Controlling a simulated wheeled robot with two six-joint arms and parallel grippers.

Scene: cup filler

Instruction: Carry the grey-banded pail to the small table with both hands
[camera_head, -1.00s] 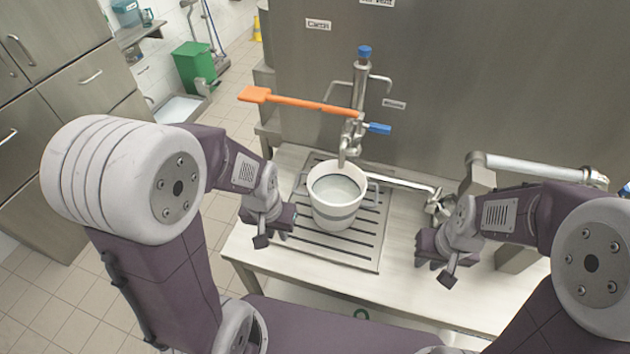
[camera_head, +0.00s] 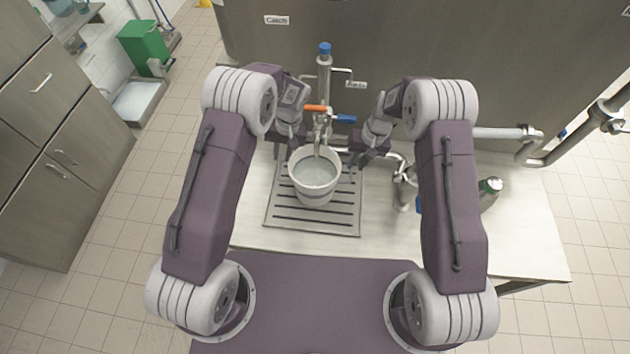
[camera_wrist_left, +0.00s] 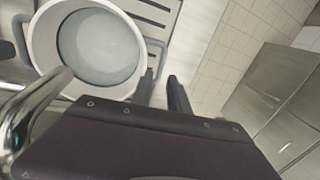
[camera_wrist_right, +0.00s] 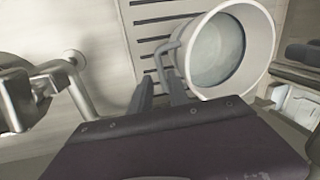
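The white pail (camera_head: 313,190) with a grey band stands upright on a slotted drain grate, with water inside. My left gripper (camera_head: 281,150) is at its left side. In the left wrist view its fingers (camera_wrist_left: 163,88) are apart, close to one side handle (camera_wrist_left: 157,48). My right gripper (camera_head: 361,161) is at the pail's right side. In the right wrist view its fingers (camera_wrist_right: 160,88) are apart, close to the other handle (camera_wrist_right: 171,50). I cannot tell whether either handle lies between the fingers. I cannot pick out a separate small table.
The grate (camera_head: 340,225) is set on a pale bench (camera_head: 530,220). A tap (camera_head: 322,85) with a blue lever (camera_head: 345,119) and an orange lever (camera_head: 316,108) rises behind the pail.

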